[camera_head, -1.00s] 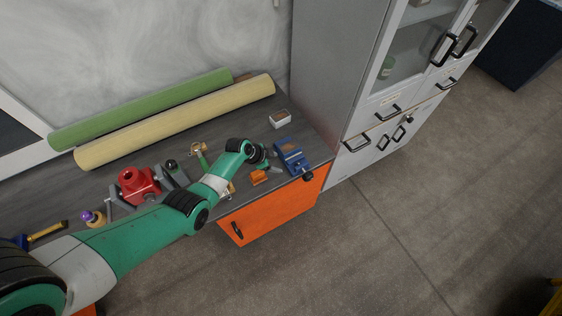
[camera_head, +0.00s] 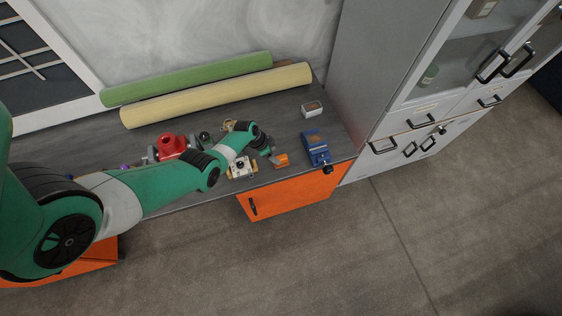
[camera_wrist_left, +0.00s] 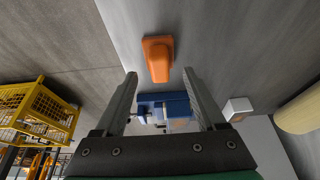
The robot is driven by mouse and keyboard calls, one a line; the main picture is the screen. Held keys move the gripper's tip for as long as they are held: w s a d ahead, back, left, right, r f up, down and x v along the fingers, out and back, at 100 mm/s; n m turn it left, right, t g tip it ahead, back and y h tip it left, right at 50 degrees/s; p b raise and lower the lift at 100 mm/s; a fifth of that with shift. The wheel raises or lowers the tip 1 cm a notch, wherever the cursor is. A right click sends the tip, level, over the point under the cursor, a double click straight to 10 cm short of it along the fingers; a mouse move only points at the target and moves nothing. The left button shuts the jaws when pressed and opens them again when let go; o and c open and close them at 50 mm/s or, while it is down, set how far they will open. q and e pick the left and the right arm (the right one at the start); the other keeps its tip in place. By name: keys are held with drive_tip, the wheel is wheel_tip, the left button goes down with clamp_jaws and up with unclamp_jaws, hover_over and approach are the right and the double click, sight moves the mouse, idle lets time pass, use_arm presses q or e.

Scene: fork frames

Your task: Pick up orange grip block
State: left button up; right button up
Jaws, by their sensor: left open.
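The orange grip block (camera_head: 281,160) lies on the dark workbench near its front edge, left of the blue vise. My left gripper (camera_head: 270,151) is close beside the block, on its left in the head view. In the left wrist view the block (camera_wrist_left: 158,58) shows ahead of the fingertips, centred between the two fingers. My left gripper (camera_wrist_left: 160,75) is open there, with nothing between its fingertips. My right gripper is not in view.
A blue vise (camera_head: 316,147) stands right of the block, and a small white box (camera_head: 312,109) behind it. A white device (camera_head: 241,166) and a red part (camera_head: 172,147) lie left. Green (camera_head: 190,78) and cream rolls (camera_head: 215,95) lie along the wall.

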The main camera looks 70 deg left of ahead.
sight(281, 157)
use_arm(q)
drive_tip(key=shift+w+f, duration=0.15)
drive_tip(key=shift+f, duration=0.05)
drive_tip(key=b+x, duration=0.5)
drive_tip(key=shift+w+d, duration=0.1)
drive_tip(key=shift+w, duration=0.2)
drive_tip(key=shift+r, duration=0.1)
drive_tip(key=shift+c, duration=0.3)
clamp_jaws()
